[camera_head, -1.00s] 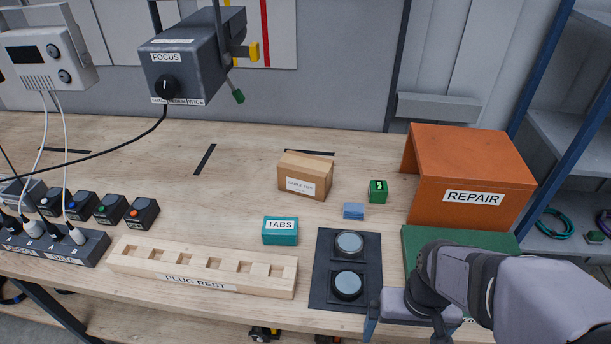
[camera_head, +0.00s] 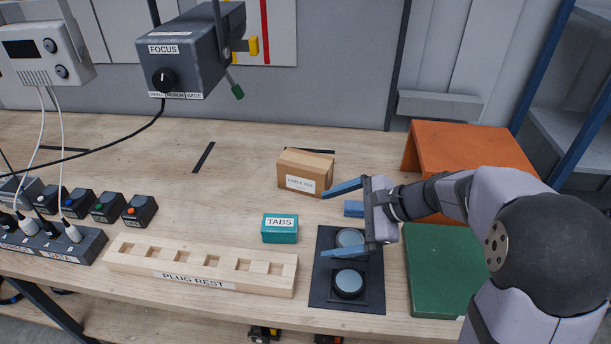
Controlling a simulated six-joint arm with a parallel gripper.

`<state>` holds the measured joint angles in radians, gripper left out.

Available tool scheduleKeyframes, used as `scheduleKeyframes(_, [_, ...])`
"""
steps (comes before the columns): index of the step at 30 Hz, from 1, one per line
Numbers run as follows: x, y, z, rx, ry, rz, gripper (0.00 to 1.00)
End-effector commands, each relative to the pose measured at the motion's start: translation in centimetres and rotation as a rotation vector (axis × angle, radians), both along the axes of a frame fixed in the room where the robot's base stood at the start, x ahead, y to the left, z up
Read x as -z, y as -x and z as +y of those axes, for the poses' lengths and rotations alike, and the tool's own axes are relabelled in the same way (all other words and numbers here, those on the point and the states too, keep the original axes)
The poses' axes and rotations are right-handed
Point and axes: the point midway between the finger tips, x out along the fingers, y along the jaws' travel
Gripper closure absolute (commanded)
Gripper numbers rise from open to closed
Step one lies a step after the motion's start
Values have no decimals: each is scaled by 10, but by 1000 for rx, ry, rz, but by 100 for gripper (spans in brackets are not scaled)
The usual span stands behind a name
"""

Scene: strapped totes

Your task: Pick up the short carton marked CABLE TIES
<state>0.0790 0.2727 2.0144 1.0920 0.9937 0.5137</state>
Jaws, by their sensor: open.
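The short brown carton (camera_head: 305,171) stands upright on the wooden bench, near the middle; its white front label reads CABLE TIES, in small print. My gripper (camera_head: 342,220) is open and empty, its two blue fingers pointing left. It is in front of the carton and to its right, above the black pad. The upper finger's tip appears close to the carton's lower right corner; I cannot tell the exact gap in depth. The gripper partly hides a small blue block (camera_head: 353,208) and the upper round button.
A teal TABS box (camera_head: 280,228) stands in front of the carton. The wooden PLUG REST (camera_head: 200,265) lies front left. The black pad (camera_head: 320,295) bears two round buttons. An orange shelter (camera_head: 470,145) and green mat (camera_head: 435,270) are at right.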

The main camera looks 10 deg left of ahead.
Motion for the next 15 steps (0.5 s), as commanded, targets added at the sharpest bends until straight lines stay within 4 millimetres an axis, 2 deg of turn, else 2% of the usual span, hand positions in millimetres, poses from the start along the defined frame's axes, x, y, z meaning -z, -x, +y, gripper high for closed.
scheduleKeyframes(1, [-8, -26, 6, 79, -85, 22, 3])
scheduleKeyframes(3, [-21, -63, 13, 191, -204, 52, 3])
scheduleKeyframes(6, [-22, -117, 19, 334, -301, 81, 3])
scheduleKeyframes(10, [-8, -161, 23, 448, -322, 92, 3])
scheduleKeyframes(15, [3, -187, 26, 522, -326, 97, 3])
